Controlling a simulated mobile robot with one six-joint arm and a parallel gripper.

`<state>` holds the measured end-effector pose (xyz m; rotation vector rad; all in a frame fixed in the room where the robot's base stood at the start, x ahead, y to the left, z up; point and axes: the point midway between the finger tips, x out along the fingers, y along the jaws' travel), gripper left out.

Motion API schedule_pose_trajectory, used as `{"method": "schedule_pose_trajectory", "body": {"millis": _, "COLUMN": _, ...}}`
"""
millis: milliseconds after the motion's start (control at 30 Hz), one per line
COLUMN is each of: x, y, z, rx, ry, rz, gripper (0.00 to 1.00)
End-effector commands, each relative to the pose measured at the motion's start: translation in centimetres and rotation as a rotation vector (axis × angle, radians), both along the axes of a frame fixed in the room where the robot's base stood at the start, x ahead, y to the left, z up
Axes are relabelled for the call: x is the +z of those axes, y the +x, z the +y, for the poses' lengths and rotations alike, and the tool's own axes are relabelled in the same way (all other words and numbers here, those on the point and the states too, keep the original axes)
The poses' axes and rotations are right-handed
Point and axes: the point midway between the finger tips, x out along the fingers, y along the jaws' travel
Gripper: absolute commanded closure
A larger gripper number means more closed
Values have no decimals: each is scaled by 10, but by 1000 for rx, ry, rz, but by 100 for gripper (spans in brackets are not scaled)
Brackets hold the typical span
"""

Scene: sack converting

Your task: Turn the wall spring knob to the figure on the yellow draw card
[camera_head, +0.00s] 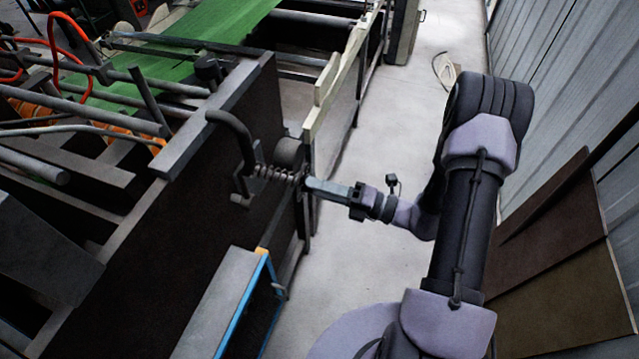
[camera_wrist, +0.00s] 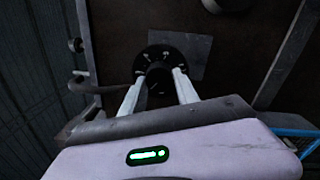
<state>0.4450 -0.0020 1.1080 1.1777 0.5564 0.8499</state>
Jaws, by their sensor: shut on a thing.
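The spring knob (camera_wrist: 158,77) is a dark round knob in front of a black dial plate (camera_wrist: 152,55) with small pale marks, too small to read. My gripper (camera_wrist: 156,82) has its two pale fingers on either side of the knob and is shut on it. In the head view my gripper (camera_head: 310,184) reaches left to the machine's dark side panel, beside a coil spring (camera_head: 278,174). The knob is mostly hidden there by the fingers. I cannot make out a yellow draw card or its figure in either view.
A bent black handle (camera_head: 232,135) stands out from the panel just left of the spring. A blue-edged grey box (camera_head: 220,305) is below. Brown boards (camera_head: 560,260) lean on the corrugated wall at right.

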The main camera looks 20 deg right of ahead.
Motion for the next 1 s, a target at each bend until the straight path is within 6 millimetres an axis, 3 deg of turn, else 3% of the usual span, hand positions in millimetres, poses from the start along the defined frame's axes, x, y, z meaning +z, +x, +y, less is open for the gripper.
{"method": "schedule_pose_trajectory", "body": {"millis": 567, "x": -1, "y": 0, "z": 0, "rx": 0, "ry": 18, "rz": 26, "gripper": 100}}
{"method": "schedule_pose_trajectory", "body": {"millis": 600, "x": 0, "y": 0, "z": 0, "rx": 0, "ry": 18, "rz": 26, "gripper": 61}}
{"method": "schedule_pose_trajectory", "body": {"millis": 700, "x": 0, "y": 0, "z": 0, "rx": 0, "ry": 18, "rz": 26, "gripper": 42}}
{"method": "schedule_pose_trajectory", "body": {"millis": 1000, "x": 0, "y": 0, "z": 0, "rx": 0, "ry": 19, "rz": 25, "gripper": 42}}
